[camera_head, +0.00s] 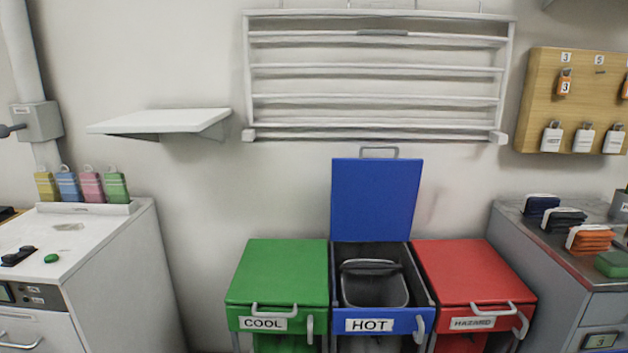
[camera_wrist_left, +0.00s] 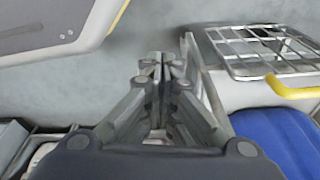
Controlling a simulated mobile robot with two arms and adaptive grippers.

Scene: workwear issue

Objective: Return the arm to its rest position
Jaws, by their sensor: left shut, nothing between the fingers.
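My left gripper (camera_wrist_left: 162,68) shows in the left wrist view with its fingers together and nothing between them. It hangs over a bare grey floor (camera_wrist_left: 140,35), touching nothing that I can see. Neither arm shows in the head view, and my right gripper is in neither view.
In the head view the blue HOT bin (camera_head: 374,202) has its lid raised, with a grey bucket inside. The green COOL bin (camera_head: 283,270) and red HAZARD bin (camera_head: 465,272) are closed. White cabinet (camera_head: 150,270) stands left, grey cabinet (camera_head: 530,265) right. A wire rack (camera_wrist_left: 270,50) is beside my gripper.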

